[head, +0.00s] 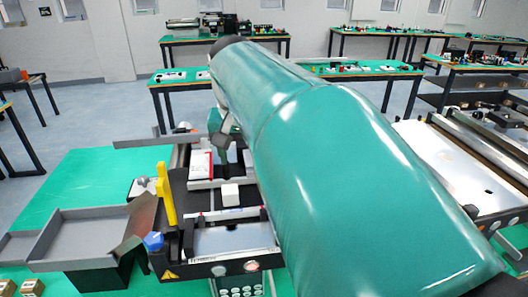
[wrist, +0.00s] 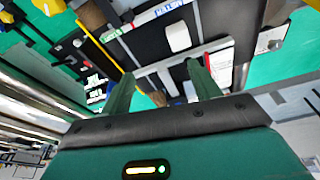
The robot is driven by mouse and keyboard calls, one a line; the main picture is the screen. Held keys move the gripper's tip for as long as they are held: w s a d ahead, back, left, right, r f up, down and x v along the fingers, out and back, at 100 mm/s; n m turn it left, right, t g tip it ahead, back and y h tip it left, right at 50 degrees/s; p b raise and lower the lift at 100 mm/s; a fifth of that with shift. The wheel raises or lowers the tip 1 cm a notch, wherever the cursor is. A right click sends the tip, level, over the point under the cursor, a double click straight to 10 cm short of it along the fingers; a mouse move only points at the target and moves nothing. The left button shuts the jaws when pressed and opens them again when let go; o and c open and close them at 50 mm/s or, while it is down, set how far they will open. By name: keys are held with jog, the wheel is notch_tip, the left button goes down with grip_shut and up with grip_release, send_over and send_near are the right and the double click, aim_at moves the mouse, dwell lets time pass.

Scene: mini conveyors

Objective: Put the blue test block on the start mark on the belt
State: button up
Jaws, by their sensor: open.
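The mini conveyor's black belt (head: 201,204) lies below my arm in the head view, with a white block (head: 230,194) on it. A blue faceted piece (head: 153,241) sits at the conveyor's near left corner; I cannot tell for sure that it is the test block. My gripper (wrist: 160,68) is open, its two green fingers apart over the conveyor's edge. The white block (wrist: 178,37) lies beyond the fingertips in the wrist view. I cannot make out the start mark.
A yellow upright (head: 166,195) stands at the conveyor's left side. A grey tray (head: 84,236) is farther left on the green bench (head: 92,174), which has free room behind it. A larger roller machine (head: 455,165) stands at the right. My arm hides much of the middle.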

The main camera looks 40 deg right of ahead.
jog(key=d+r+m+g+y, duration=0.15)
jog(key=d+m, duration=0.25)
jog(key=d, duration=0.6)
jog(key=d+r+m+g, duration=0.1)
jog(key=d+r+m, duration=0.15)
jog(key=d, duration=0.75)
jog(key=shift+m+t, duration=0.25)
jog(key=f, duration=0.8)
jog(key=shift+d+f, duration=0.2)
jog(key=shift+f, duration=0.1)
jog(key=shift+w+a+f, duration=0.1)
jog(key=shift+w+f, duration=0.1)
jog(key=shift+f, duration=1.15)
jog(key=shift+w+a+f, duration=0.1)
jog(key=shift+w+f, duration=0.05)
jog(key=shift+f, duration=1.2)
jog(key=c, duration=1.2)
jog(key=shift+o, duration=0.2)
